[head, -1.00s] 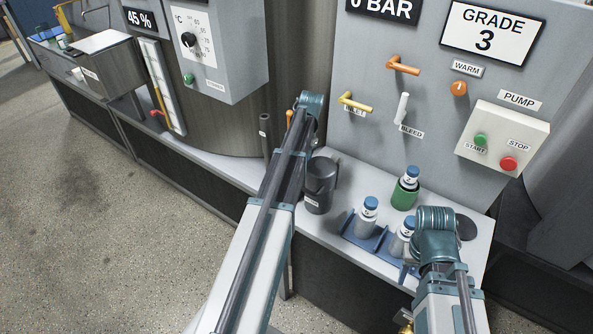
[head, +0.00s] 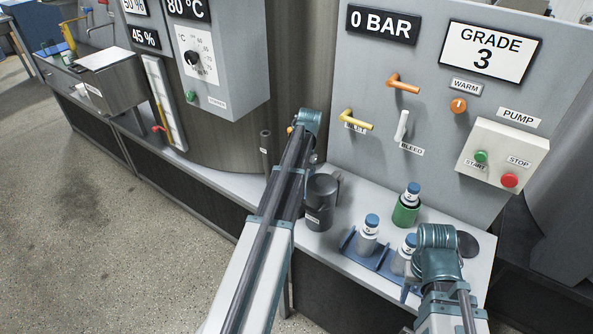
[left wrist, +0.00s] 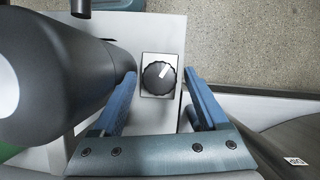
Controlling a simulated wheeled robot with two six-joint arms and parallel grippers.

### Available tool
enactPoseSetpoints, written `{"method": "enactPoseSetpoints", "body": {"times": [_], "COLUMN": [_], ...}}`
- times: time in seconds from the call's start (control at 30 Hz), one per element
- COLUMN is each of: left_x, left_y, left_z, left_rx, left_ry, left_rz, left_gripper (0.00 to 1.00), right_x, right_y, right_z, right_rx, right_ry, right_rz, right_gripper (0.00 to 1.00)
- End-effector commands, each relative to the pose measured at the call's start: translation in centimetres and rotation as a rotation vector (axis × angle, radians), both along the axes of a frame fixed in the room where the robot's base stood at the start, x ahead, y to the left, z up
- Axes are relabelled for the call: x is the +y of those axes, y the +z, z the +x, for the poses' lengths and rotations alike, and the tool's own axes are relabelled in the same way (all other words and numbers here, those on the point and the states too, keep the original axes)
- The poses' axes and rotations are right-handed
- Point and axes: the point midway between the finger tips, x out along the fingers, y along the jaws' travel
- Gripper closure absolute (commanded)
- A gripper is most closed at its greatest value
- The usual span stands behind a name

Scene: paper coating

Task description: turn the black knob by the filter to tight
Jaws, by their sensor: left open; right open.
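The black knob (left wrist: 158,78) shows in the left wrist view. It is round and ribbed, on a white square plate, and its white pointer mark leans to the upper right. My left gripper (left wrist: 160,90) is open, with one blue finger on each side of the knob and gaps between. In the head view my left arm hides the knob and the left gripper. My right gripper (head: 410,288) is mostly hidden below its teal wrist, over the counter's front edge. I cannot make out which thing is the filter.
A dark jug (head: 320,202) stands on the counter close to my left arm, and a large dark cylinder (left wrist: 55,70) fills the left of the wrist view. Blue-capped bottles (head: 367,235) stand by my right arm. Levers (head: 357,120) stick out of the panel.

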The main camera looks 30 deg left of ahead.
Motion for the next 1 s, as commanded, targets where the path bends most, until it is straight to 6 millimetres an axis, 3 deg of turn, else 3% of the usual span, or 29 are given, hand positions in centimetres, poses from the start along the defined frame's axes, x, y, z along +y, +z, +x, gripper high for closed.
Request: {"method": "enactPoseSetpoints", "body": {"times": [0.57,0.7,1.0], "left_x": [0.4,1.1,2.6], "left_y": [0.0,3.0,7.6], "left_z": [-0.3,0.6,1.9], "left_rx": [-0.001,0.000,0.000], "left_ry": [0.738,0.758,0.755], "left_rz": [-0.002,-0.001,0.000], "left_gripper": [0.16,0.16,0.16], "right_x": [0.0,0.0,0.0], "right_y": [0.0,3.0,7.6], "right_z": [0.0,0.0,0.0], "right_rx": [0.000,0.000,0.000], "right_ry": [0.000,0.000,0.000], "right_rz": [0.000,0.000,0.000], "right_gripper": [0.50,0.50,0.50]}}
